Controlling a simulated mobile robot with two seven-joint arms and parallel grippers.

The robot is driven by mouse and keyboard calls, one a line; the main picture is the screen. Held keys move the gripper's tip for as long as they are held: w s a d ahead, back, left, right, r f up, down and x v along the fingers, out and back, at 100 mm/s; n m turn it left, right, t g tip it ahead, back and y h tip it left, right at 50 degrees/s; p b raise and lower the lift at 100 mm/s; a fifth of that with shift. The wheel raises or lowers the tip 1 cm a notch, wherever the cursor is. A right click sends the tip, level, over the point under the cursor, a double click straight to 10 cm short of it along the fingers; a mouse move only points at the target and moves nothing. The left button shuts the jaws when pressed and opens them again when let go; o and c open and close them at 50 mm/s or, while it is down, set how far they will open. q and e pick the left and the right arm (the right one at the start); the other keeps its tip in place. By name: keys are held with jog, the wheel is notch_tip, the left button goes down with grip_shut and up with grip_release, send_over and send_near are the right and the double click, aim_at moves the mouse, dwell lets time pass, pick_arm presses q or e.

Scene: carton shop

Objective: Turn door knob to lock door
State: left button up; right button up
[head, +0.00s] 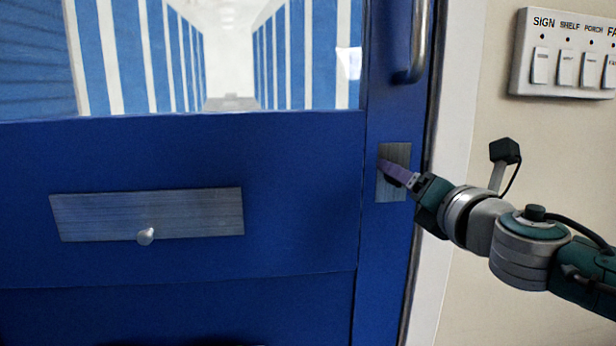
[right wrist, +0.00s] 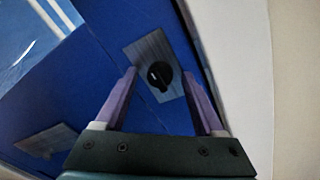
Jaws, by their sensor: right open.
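The blue door (head: 300,240) fills most of the head view. A brushed metal lock plate (head: 393,193) sits near its right edge, below the pull handle. In the right wrist view a black round door knob (right wrist: 159,75) stands on this plate (right wrist: 148,50); in the head view my gripper hides it. My right gripper (head: 384,166) is at the plate. In the right wrist view its purple fingers (right wrist: 159,82) are open, one on each side of the knob, with gaps showing between knob and fingers. My left gripper is not in view.
A metal pull handle (head: 418,45) is above the lock plate. A mail slot plate (head: 95,215) with a small round knob (head: 145,236) is at the left. A labelled switch panel (head: 568,55) is on the wall at the upper right. The door's upper part is glass.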

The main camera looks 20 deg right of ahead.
jog(key=shift+c, duration=0.3)
grip_shut()
dwell(0.5)
jog(key=shift+a+f+m+t+h+b, duration=0.1)
jog(key=shift+m+h+b, duration=0.45)
jog(key=shift+m, duration=2.6)
jog(key=shift+d+f+m+t+h+b, duration=0.1)
jog(key=shift+m+b, duration=0.9)
jog(key=shift+m, duration=2.2)
jog(key=shift+a+f+m+t+h+b, duration=0.1)
jog(key=shift+m+h+b, duration=0.45)
jog(key=shift+m, duration=2.6)
